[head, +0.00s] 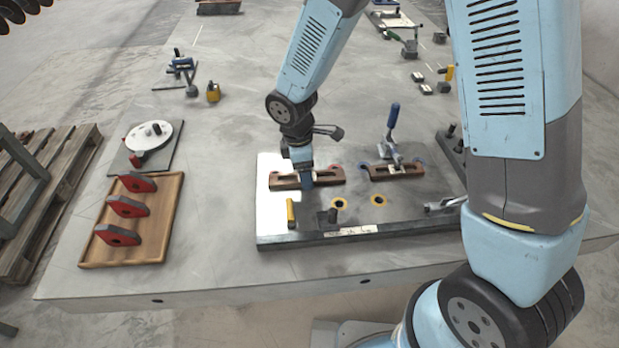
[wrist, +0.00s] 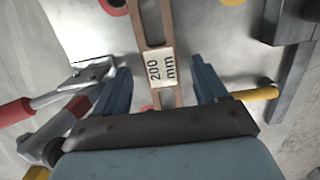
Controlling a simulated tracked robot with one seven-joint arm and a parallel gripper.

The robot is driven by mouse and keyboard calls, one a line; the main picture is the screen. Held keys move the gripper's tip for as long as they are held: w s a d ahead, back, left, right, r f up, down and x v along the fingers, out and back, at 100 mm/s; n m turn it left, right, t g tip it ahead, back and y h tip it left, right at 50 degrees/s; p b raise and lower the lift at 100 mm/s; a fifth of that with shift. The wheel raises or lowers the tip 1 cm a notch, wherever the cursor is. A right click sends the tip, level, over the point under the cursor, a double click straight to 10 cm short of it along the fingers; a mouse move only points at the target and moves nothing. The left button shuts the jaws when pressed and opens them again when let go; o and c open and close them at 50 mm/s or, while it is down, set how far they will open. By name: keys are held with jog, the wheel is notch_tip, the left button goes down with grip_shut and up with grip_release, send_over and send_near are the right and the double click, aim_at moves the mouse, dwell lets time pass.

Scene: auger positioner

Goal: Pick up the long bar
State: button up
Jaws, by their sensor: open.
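A brown slotted bar (head: 331,176) lies across the left part of the grey fixture plate (head: 290,237). My gripper (head: 308,181) points down at the middle of this bar. In the wrist view the bar, with a white "200 mm" label (wrist: 154,69), runs up the picture between the two blue fingers of my gripper (wrist: 163,82). The fingers are open, with a gap on each side of the bar. A second brown slotted bar (head: 408,170) lies on the right of the plate. Its label is not readable, so I cannot compare lengths by marking.
A blue-handled toggle clamp (head: 393,122) stands at the right bar. A yellow pin (head: 291,212) and a dark post (head: 332,216) stand at the plate's front. A wooden tray (head: 158,242) with red parts lies left. Bare table separates tray and plate.

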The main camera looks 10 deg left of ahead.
jog(key=shift+d+f, duration=0.1)
jog(key=shift+f, duration=0.3)
grip_shut()
dwell(0.4)
